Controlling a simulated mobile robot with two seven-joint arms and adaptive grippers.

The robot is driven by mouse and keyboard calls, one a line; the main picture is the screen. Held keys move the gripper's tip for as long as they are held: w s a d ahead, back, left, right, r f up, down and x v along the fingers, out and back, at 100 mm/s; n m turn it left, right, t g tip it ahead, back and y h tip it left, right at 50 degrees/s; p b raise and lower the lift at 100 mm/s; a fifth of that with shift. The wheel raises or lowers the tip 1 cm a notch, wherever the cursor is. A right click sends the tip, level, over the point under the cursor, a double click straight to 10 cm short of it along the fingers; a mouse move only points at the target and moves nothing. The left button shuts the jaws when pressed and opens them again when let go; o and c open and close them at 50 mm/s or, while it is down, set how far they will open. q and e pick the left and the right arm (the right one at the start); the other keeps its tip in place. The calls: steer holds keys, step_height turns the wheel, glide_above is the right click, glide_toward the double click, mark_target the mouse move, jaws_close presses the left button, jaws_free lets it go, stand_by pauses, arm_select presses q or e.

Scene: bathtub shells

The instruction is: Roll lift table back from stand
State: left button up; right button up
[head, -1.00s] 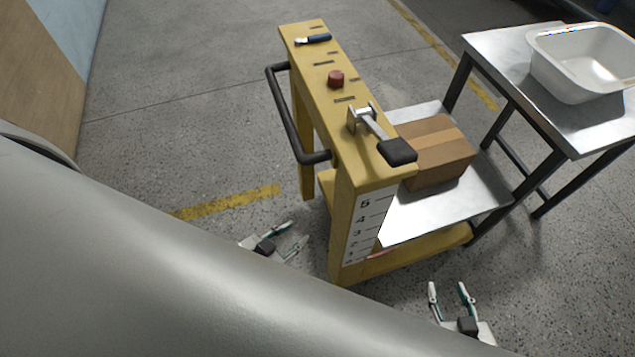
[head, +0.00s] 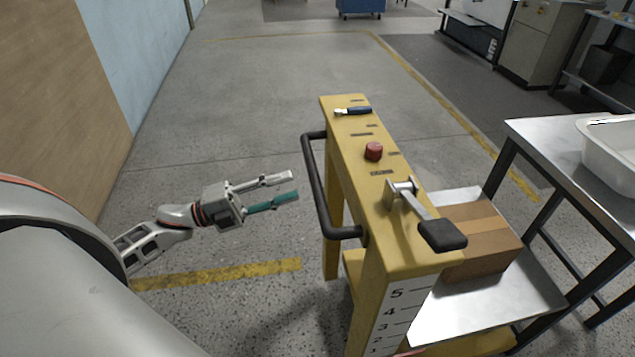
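The yellow lift table (head: 345,170) stands right of centre, with a black push handle (head: 317,190) on its left side. Its top bears a red button (head: 374,151), a lever with a black pedal-like grip (head: 442,235) and a blue-handled tool (head: 353,111). Its metal platform (head: 520,291) carries a cardboard box (head: 480,238). The steel stand (head: 545,140) is close to the platform's right side; whether they touch I cannot tell. My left gripper (head: 295,186) is open and empty, just left of the handle and apart from it. My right gripper is out of view.
A white basin (head: 612,150) sits on the stand. A wooden panel (head: 55,85) and blue wall (head: 150,50) line the left. The floor behind and left of the lift table is clear. A blue cart (head: 360,8) and machines (head: 545,40) are far back.

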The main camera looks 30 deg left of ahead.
mark_target(315, 178)
arm_select(q)
steer(key=shift+m+g+h, duration=0.3)
steer(key=shift+m+g, duration=0.1)
steer(key=shift+m, duration=0.2)
steer(key=shift+r+p+x, duration=0.2)
steer(key=shift+p+x, duration=0.05)
steer(key=shift+x, duration=1.65)
steer(key=shift+r+p+x, duration=0.2)
steer(key=shift+x, duration=1.7)
steer(key=shift+s, duration=0.1)
steer(key=shift+c, duration=0.5)
jaws_close()
